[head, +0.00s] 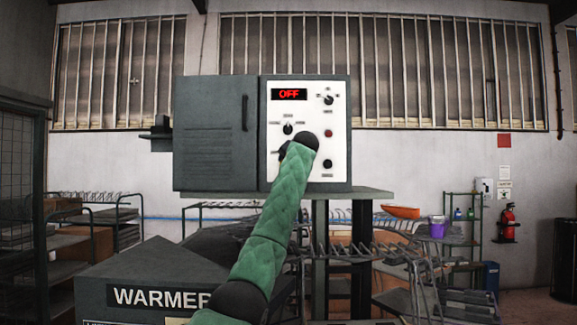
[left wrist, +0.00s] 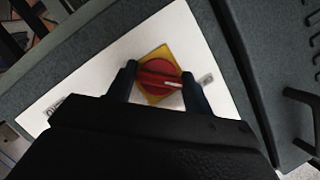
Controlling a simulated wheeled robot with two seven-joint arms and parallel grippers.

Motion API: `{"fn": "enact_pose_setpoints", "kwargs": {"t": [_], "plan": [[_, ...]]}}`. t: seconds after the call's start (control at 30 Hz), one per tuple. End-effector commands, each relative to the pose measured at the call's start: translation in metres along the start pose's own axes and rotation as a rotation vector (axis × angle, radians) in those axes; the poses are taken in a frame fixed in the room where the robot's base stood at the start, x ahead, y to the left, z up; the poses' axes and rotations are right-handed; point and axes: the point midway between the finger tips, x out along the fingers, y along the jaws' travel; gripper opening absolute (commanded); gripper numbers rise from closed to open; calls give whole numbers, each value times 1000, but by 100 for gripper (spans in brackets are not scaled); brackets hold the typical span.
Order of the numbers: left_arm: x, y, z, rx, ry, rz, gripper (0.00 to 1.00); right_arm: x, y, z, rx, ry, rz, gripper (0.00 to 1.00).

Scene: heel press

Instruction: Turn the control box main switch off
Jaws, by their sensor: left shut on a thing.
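The control box (head: 217,130) is dark grey with a white panel (head: 340,152) whose red display (head: 289,94) reads OFF. In the left wrist view the main switch (left wrist: 157,70) is a red rotary knob on a yellow square plate. Its white mark points right, towards a small label (left wrist: 207,80) that I cannot read. My left gripper (left wrist: 160,82) has one finger on each side of the red knob and is shut on it. In the head view my left arm hides the switch and most of the gripper. My right gripper is not in view.
The panel also has a selector knob (head: 288,129), an upper right knob (head: 328,100) and a red button (head: 328,134). The box stands on a grey shelf (head: 365,194). A warmer (head: 150,285) is below left. A rack with metal prongs (head: 370,252) is below right.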

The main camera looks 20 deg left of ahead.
Motion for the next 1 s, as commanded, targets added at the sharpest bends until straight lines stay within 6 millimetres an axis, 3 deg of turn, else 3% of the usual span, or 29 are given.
{"fn": "enact_pose_setpoints", "kwargs": {"t": [0.43, 0.47, 0.57, 1.0], "plan": [[3, 5, 3, -7, -6, 9, 28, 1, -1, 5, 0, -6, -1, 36], [3, 5, 3, -7, -6, 9, 55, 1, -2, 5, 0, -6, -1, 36], [2, 4, 2, -7, -5, 8, 73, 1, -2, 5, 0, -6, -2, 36], [-6, 3, 1, -8, -1, 5, 73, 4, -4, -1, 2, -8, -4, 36]]}}
